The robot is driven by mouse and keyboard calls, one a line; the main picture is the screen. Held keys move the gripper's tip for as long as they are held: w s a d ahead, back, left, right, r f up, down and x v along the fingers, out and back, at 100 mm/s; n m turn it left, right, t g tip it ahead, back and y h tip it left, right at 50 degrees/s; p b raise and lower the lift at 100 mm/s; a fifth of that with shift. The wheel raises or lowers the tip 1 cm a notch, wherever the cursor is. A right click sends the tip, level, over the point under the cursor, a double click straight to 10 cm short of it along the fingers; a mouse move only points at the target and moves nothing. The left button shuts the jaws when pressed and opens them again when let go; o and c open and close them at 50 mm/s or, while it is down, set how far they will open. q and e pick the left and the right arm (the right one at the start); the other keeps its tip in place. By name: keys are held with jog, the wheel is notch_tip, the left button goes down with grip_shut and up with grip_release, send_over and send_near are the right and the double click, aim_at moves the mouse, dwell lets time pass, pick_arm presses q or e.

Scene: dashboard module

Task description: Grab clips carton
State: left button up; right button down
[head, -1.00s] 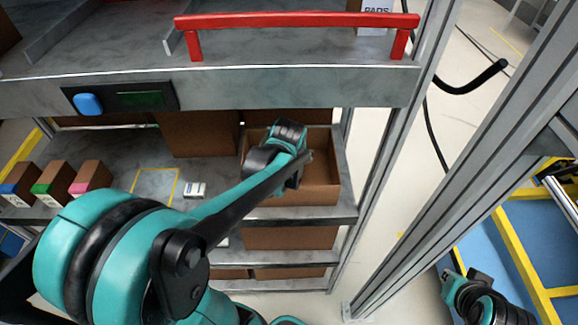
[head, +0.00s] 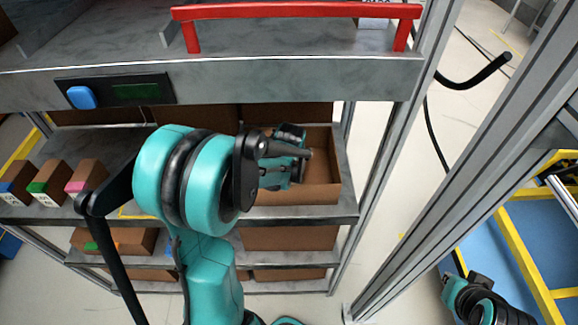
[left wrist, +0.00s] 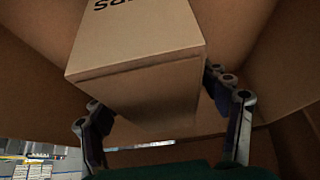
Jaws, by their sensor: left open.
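The clips carton (left wrist: 140,45) is a small brown box with black letters, only "PS" readable, in the left wrist view. My left gripper (left wrist: 153,90) is open, with one finger at each side of the carton's near end. The right finger looks very close to the carton; I cannot tell if it touches. The carton is inside a larger brown open-topped box (head: 322,180), which sits at the right end of the middle shelf in the head view. There my left wrist reaches into this box, and the carton and fingertips are hidden. My right gripper's fingers do not show.
Small brown boxes with blue, green and pink labels (head: 50,180) stand at the shelf's left. The upper shelf edge (head: 300,82) with a red handle (head: 300,12) is above my arm. A metal post (head: 450,170) stands to the right.

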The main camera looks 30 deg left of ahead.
pick_arm(q)
jog(key=shift+f+b, duration=0.25)
jog(key=shift+b, duration=0.05)
dwell(0.4)
jog(key=c, duration=1.6)
jog(key=shift+r, duration=0.1)
jog(key=shift+c, duration=0.2)
